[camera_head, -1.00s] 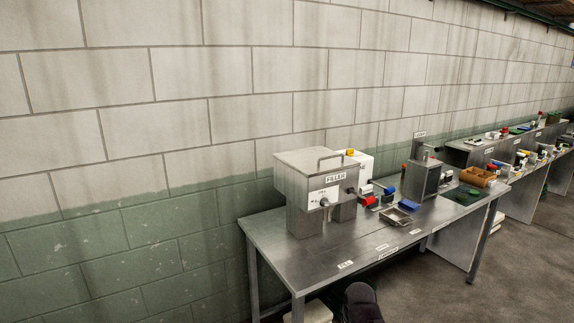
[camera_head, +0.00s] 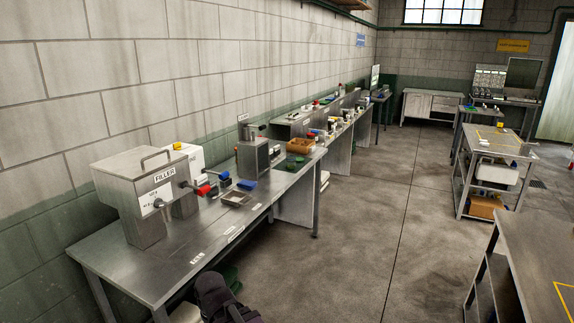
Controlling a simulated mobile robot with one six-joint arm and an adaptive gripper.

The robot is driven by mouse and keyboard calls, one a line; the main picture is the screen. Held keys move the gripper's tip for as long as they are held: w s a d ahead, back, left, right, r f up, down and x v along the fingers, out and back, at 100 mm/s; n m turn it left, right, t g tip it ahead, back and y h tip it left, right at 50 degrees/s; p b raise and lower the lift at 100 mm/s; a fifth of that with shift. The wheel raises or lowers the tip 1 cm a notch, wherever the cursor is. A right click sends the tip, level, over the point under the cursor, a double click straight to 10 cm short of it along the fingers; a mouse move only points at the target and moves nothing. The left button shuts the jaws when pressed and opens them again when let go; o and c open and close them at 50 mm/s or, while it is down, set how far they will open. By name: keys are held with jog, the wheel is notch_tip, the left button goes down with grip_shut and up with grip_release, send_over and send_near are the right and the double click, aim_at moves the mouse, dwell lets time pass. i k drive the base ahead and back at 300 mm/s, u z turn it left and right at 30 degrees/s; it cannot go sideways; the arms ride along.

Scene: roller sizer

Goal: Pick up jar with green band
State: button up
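I cannot make out a jar with a green band. Several small items (camera_head: 318,134), some of them perhaps jars, stand along the far benches, too small for me to tell their bands. My gripper is not in view. A dark rounded shape (camera_head: 222,298) at the bottom edge may be part of my arm; no fingers show on it.
The near steel bench (camera_head: 165,262) carries a filler machine (camera_head: 145,190), a second machine (camera_head: 253,152), a small metal tray (camera_head: 236,198), a brown box (camera_head: 288,143) and a green tray (camera_head: 290,165). Another table (camera_head: 540,250) stands at right. The floor (camera_head: 370,230) between is clear.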

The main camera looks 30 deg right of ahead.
aim_at(291, 159)
jog(key=u, duration=1)
jog(key=k, duration=0.1)
jog(key=z, duration=2.85)
jog(key=i, duration=1.95)
